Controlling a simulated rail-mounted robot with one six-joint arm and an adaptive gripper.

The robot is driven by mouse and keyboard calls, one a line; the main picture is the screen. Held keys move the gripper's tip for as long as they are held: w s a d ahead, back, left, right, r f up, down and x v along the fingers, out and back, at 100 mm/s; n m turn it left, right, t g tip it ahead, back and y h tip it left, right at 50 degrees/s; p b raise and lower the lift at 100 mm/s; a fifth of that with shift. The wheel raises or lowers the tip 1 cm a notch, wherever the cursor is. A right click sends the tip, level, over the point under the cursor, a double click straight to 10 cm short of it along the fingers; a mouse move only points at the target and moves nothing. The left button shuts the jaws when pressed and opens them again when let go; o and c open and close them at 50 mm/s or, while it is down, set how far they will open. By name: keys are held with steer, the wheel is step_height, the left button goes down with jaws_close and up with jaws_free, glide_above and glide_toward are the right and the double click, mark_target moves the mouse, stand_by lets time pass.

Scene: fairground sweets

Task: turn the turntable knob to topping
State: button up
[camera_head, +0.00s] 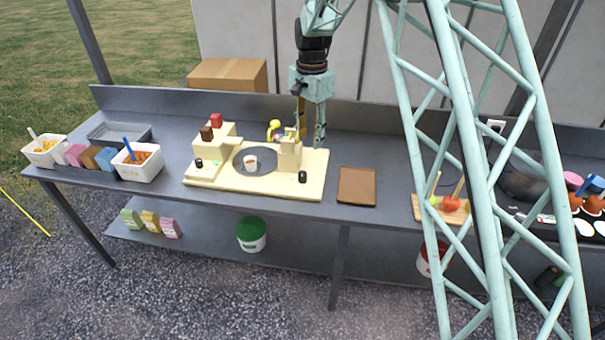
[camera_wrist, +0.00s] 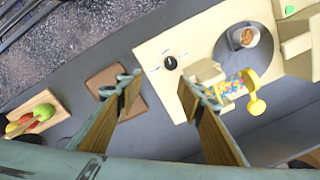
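A cream machine base (camera_head: 255,183) stands on the metal counter. Its grey round turntable (camera_head: 240,164) carries a white cup (camera_head: 250,162), whose brownish contents show in the wrist view (camera_wrist: 243,37). A black knob (camera_head: 302,176) sits at the base's front right; in the wrist view this knob (camera_wrist: 170,62) has small pale marks around it, too small to read. Another black knob (camera_head: 198,162) is at the left; I cannot tell from labels which is the turntable knob. My gripper (camera_head: 310,140) is open and empty above the base's back right, apart from both knobs; its fingers (camera_wrist: 160,88) are spread.
A yellow-handled dispenser (camera_wrist: 240,84) with coloured sweets is beside my right finger in the wrist view. A brown tray (camera_head: 357,186) lies to the right. White tubs stand at the left.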

glide_above(303, 173)
step_height(303, 173, down, 6)
steer(key=shift+s+a+r+m+p, duration=0.1)
steer(key=shift+r+m+p, duration=0.1)
steer(key=shift+m+p, duration=0.1)
steer(key=shift+f, duration=0.1)
steer(key=shift+f, duration=6.8)
steer(key=shift+c, duration=0.2)
steer(key=c, duration=0.8)
